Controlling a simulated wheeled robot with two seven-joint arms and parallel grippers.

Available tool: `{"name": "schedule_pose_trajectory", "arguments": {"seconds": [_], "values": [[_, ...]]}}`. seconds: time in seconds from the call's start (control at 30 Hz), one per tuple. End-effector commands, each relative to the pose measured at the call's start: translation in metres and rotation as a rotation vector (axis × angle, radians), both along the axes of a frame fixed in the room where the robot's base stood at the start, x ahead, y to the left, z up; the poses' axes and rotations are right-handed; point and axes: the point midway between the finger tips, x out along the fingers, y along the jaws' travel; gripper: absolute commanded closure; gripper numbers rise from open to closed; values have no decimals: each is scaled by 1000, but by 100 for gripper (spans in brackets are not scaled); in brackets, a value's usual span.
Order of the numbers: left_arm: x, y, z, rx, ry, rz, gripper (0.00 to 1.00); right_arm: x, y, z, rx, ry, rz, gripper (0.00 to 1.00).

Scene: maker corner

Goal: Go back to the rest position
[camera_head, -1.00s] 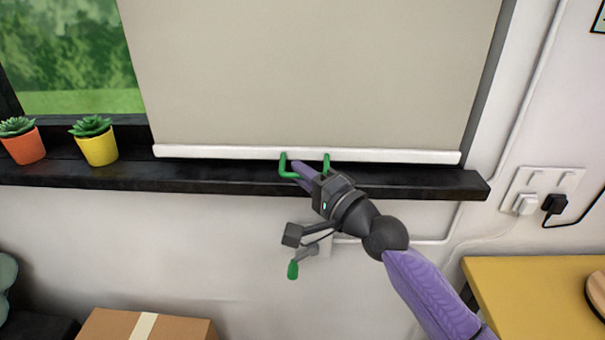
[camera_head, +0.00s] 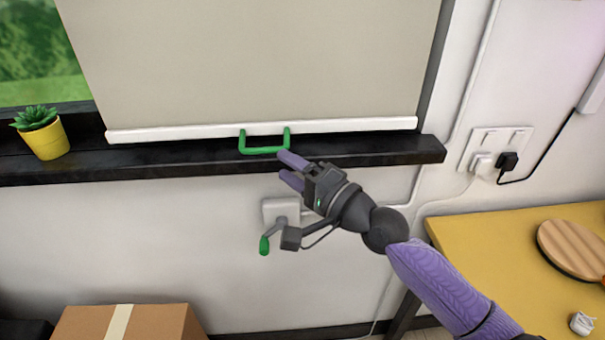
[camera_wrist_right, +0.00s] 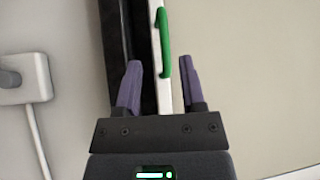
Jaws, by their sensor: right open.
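My right gripper (camera_head: 287,169) is open and empty in the head view, in front of the window sill and just below and to the right of the green handle (camera_head: 265,150). The handle hangs from the white bottom bar (camera_head: 350,126) of the lowered beige blind (camera_head: 250,60). In the right wrist view the two purple fingers of the gripper (camera_wrist_right: 160,88) stand apart, with the green handle (camera_wrist_right: 162,45) beyond their tips. The fingers do not touch the handle. My left gripper is not in these views.
A dark sill (camera_head: 180,158) runs below the blind, with a potted succulent (camera_head: 42,135) on it. A wall crank (camera_head: 280,212) is just below my gripper. A yellow table (camera_head: 480,245) stands at the right, a cardboard box (camera_head: 170,322) at lower left.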

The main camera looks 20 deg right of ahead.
Motion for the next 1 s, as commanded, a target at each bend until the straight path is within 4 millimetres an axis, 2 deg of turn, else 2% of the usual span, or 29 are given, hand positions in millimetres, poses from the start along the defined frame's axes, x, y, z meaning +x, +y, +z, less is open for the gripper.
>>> {"name": "schedule_pose_trajectory", "arguments": {"seconds": [0.1, 0.23, 0.67, 0.73, 0.77, 0.87, 0.93, 0.97, 1.0], "values": [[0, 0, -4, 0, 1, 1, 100, -20, -11, -6, -5, 4, 0, 49], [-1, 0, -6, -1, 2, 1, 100, -33, -18, -7, -2, 2, 0, 49], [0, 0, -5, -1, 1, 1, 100, -34, -19, -6, -2, 0, 1, 49], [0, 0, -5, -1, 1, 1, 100, -32, -22, -14, -19, 11, -16, 49], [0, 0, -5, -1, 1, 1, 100, -30, -26, -24, -43, 21, -36, 49], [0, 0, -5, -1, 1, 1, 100, -22, -49, -93, -215, 107, -146, 49], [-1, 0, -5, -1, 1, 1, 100, -30, -68, -165, -410, 209, -213, 49], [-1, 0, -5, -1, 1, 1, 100, -38, -74, -196, -498, 257, -225, 49], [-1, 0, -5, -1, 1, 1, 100, -53, -81, -236, -615, 322, -226, 49]]}}
